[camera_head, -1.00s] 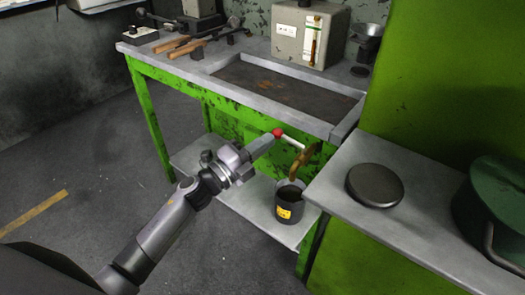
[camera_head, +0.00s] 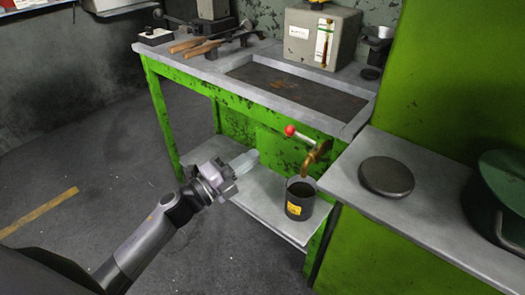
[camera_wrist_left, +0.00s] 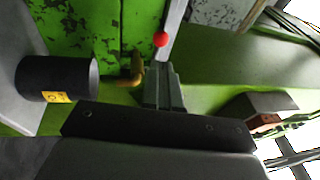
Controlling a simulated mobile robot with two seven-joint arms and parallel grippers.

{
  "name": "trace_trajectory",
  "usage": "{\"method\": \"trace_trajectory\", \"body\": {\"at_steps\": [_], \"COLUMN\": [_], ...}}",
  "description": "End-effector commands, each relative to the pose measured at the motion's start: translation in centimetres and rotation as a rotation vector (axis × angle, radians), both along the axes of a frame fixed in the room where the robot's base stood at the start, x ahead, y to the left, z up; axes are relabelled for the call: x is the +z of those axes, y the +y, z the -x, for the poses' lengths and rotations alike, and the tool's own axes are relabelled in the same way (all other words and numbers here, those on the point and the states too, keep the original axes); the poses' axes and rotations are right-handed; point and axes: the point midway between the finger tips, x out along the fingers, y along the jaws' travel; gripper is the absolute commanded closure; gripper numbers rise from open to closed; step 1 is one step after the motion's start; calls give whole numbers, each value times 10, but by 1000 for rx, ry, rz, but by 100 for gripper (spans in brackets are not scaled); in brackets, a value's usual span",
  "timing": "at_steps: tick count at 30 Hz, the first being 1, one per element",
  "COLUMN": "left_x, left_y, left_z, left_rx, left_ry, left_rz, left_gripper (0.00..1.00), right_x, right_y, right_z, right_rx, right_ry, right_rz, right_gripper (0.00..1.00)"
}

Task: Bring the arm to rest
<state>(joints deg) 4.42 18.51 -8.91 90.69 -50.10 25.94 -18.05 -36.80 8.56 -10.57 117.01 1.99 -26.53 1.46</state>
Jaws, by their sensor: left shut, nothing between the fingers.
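My left gripper (camera_head: 252,158) is shut and empty, in front of the green bench and to the left of the tap. Its closed fingers also show in the left wrist view (camera_wrist_left: 163,78). The brass tap (camera_head: 317,155) has a pale lever with a red knob (camera_head: 290,130) pointing left; the fingers are apart from the knob. The knob also shows in the left wrist view (camera_wrist_left: 161,40). A black pot with a yellow label (camera_head: 299,203) stands upright below the tap, and its inside looks dark. My right gripper is not in view.
The pot stands on the bench's lower shelf (camera_head: 262,200). A grey side shelf (camera_head: 350,172) with a round dark lid (camera_head: 386,177) and a green vessel (camera_head: 500,195) lies right. Tools with wooden handles (camera_head: 195,44) lie on the bench. The floor at left is clear.

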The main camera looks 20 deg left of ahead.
Motion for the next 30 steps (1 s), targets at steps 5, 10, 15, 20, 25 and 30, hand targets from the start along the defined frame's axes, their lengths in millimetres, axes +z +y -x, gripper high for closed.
{"method": "trace_trajectory", "body": {"at_steps": [5,10,15,20,25,30], "left_x": [-7,-10,-10,-12,-34,-90], "left_y": [16,25,28,28,30,30], "left_z": [27,41,46,48,64,105], "left_rx": [0,0,0,8,105,297], "left_ry": [3,1,0,15,184,550], "left_rz": [-1,-1,0,20,245,654], "left_gripper": [100,100,100,100,100,100], "right_x": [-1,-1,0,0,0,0], "right_y": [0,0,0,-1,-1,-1], "right_z": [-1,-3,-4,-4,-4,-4], "right_rx": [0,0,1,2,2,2], "right_ry": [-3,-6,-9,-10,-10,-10], "right_rz": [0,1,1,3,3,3], "right_gripper": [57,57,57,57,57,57]}}
